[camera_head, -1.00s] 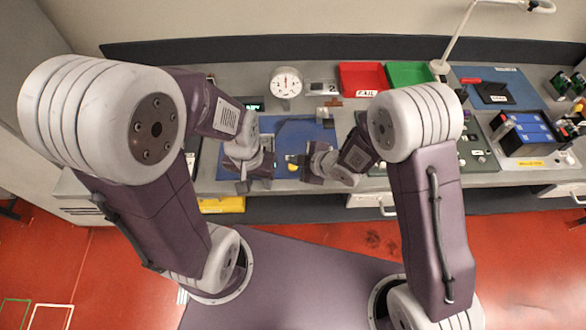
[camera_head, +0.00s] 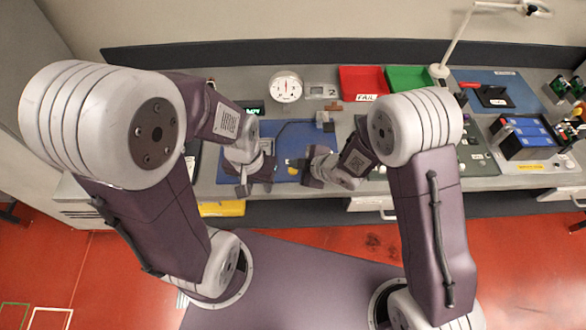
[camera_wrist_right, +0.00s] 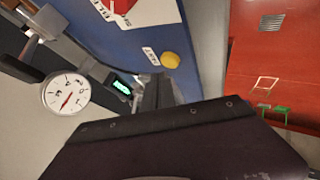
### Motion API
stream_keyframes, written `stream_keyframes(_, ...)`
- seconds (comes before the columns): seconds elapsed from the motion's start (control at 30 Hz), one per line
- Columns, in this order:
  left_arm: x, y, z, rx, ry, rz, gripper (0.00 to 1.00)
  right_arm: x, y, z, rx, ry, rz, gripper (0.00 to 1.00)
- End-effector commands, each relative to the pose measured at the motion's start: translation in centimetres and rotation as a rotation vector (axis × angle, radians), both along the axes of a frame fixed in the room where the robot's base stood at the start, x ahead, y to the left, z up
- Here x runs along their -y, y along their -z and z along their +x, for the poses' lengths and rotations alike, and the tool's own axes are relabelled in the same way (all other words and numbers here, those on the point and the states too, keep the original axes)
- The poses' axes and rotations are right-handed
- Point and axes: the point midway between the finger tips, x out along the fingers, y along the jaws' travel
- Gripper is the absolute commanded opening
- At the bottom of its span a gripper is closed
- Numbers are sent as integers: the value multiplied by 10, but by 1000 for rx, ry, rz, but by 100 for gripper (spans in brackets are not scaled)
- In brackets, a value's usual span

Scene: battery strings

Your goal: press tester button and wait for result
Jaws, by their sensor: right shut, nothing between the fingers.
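The yellow round button (camera_head: 291,169) is on the blue surface (camera_head: 284,138), partly hidden beside my right gripper. It shows clearly in the right wrist view (camera_wrist_right: 170,60), with a small white label (camera_wrist_right: 151,56) next to it. My right gripper (camera_head: 302,168) is shut and empty, just right of the button; its dark fingers (camera_wrist_right: 157,92) appear below the button in the wrist view. I cannot tell whether they touch it. A small display (camera_wrist_right: 121,88) shows green text. My left gripper (camera_head: 245,186) is over the left part of the blue surface; its fingers are unclear.
A white round gauge (camera_head: 286,87) stands at the back of the bench. Behind are a red FAIL tray (camera_head: 362,80) and a green tray (camera_head: 409,76). A blue battery pack (camera_head: 527,138) sits at the right. A yellow bin (camera_head: 222,208) is below the front edge.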

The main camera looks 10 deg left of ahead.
Motion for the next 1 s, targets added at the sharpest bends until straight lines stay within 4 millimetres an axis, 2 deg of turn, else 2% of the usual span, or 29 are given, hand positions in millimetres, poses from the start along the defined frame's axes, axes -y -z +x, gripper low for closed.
stream_keyframes(0.83, 0, 0, 0, 0, 0, 0, 36, 0, 0, 0, 0, 0, 0, 0)
stream_keyframes(1.0, 0, 7, 0, 0, 0, 0, 36, 0, 6, 0, 0, 0, 0, 0)
